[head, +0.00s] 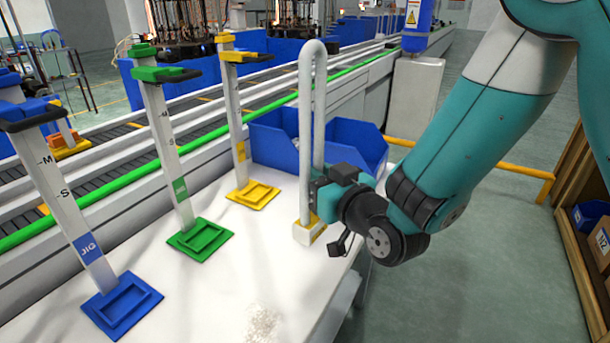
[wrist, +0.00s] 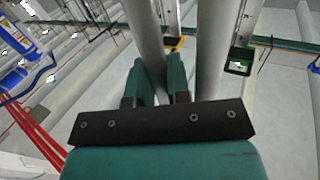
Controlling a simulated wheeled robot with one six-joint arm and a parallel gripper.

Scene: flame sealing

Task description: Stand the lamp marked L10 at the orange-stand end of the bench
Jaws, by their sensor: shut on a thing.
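A tall white hook-shaped tube (head: 304,130), bent over at its top, has a white base with a yellow band (head: 312,232). No L10 mark is readable on it. My gripper (head: 316,194) is shut on this lamp low on its tube, and the lamp is upright. Its base is over the right part of the white bench (head: 200,285); I cannot tell whether it touches. In the wrist view grey lamp tubes (wrist: 150,45) rise at and beside my fingers (wrist: 157,88). The yellow-orange stand (head: 252,194) is on the bench, left of the lamp and a little behind.
A green stand (head: 200,240) and a blue stand (head: 122,304) also stand on the bench, farther left and nearer. Blue bins (head: 270,146) lie behind the lamp. A conveyor (head: 110,180) runs behind the bench. The front middle of the bench is mostly clear.

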